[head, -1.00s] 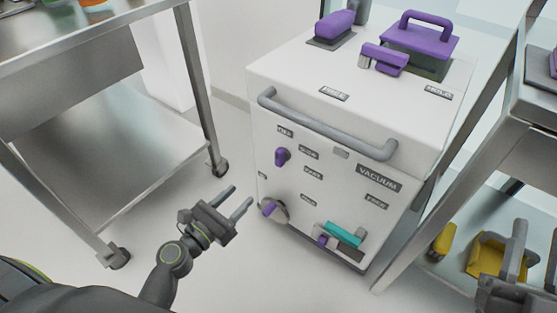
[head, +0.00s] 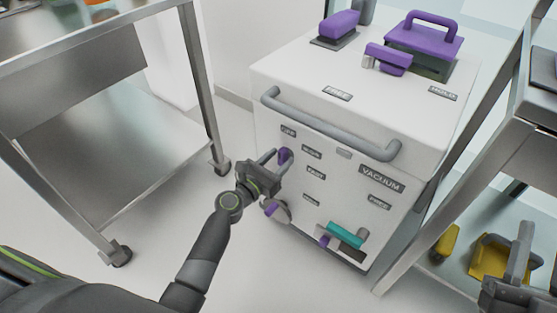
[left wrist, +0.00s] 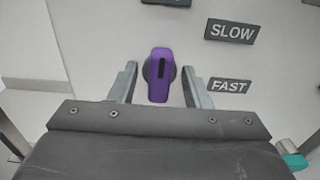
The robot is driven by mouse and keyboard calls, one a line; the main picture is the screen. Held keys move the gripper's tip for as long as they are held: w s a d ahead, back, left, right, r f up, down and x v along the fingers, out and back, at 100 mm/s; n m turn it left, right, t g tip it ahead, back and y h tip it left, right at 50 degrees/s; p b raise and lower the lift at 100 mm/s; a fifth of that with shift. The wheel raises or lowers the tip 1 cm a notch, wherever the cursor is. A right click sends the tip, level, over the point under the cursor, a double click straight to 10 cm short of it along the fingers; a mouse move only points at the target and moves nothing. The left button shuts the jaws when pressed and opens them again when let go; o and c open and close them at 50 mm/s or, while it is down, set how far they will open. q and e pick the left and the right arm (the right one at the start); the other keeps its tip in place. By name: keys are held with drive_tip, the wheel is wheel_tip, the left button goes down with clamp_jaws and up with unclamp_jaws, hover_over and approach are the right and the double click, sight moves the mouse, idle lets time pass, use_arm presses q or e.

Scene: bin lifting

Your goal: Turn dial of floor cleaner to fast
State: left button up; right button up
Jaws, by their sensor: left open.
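The floor cleaner (head: 340,120) is a white box with labels on its front. Its purple dial (head: 285,155) is at the front's upper left, near the OFF (head: 288,131), SLOW (head: 312,152) and FAST (head: 316,174) labels. In the left wrist view the dial (left wrist: 160,88) stands upright with a black mark. My left gripper (head: 276,161) is open, its fingers on either side of the dial with gaps. SLOW (left wrist: 232,31) and FAST (left wrist: 229,86) lie to its right there. My right gripper (head: 512,275) shows partly at the lower right; its jaws are unclear.
A grey handle bar (head: 330,125) crosses the cleaner's upper front. A lower purple knob (head: 272,209) and a teal part (head: 345,234) are on the front. A metal cart (head: 90,150) stands left, another frame right. Floor is clear before the cleaner.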

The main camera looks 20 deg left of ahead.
use_arm(q)
drive_tip(key=shift+w, duration=0.15)
drive_tip(key=shift+c, duration=0.2)
clamp_jaws()
